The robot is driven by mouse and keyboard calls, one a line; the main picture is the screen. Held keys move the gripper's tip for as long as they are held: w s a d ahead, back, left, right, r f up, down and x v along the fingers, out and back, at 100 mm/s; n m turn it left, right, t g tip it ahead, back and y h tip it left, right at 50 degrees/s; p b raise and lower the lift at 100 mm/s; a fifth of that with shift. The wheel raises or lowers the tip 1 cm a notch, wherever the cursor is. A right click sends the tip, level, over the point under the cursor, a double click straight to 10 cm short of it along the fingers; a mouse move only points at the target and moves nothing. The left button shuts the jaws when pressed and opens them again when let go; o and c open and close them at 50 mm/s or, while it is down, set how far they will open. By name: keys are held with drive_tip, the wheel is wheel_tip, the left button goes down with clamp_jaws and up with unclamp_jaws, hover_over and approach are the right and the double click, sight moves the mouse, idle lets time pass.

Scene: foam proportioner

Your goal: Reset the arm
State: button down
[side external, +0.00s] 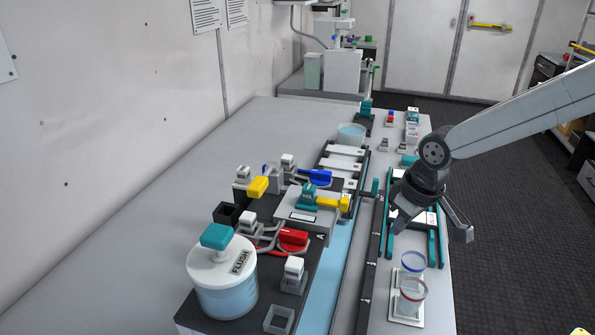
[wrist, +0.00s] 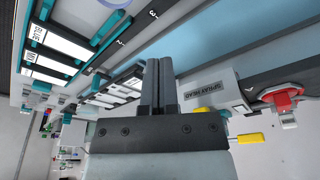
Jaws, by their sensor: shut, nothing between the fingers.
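My gripper (side external: 400,224) hangs at the end of my arm, on the right of the side external view, above the right part of the bench. In the wrist view its two dark fingers (wrist: 160,85) stand side by side, shut, with nothing held. The fingers are clear of the equipment as far as I can see. Under and beside it lies a rack with teal rails and white labelled cards (wrist: 65,50). My gripper hides part of this rack in the side external view.
The grey bench (side external: 130,225) carries a flush tank (side external: 225,285), a red handle (side external: 292,238), yellow handles (side external: 258,187) and a blue handle (side external: 271,172). The bench's left side is free. White doors (side external: 425,50) close the back.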

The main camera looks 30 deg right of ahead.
drive_tip(key=s+d+f+m, duration=0.2)
drive_tip(key=s+d+f, duration=0.3)
drive_tip(key=s+d, duration=0.2)
drive_tip(key=shift+s+f, duration=0.15)
drive_tip(key=shift+s, duration=0.65)
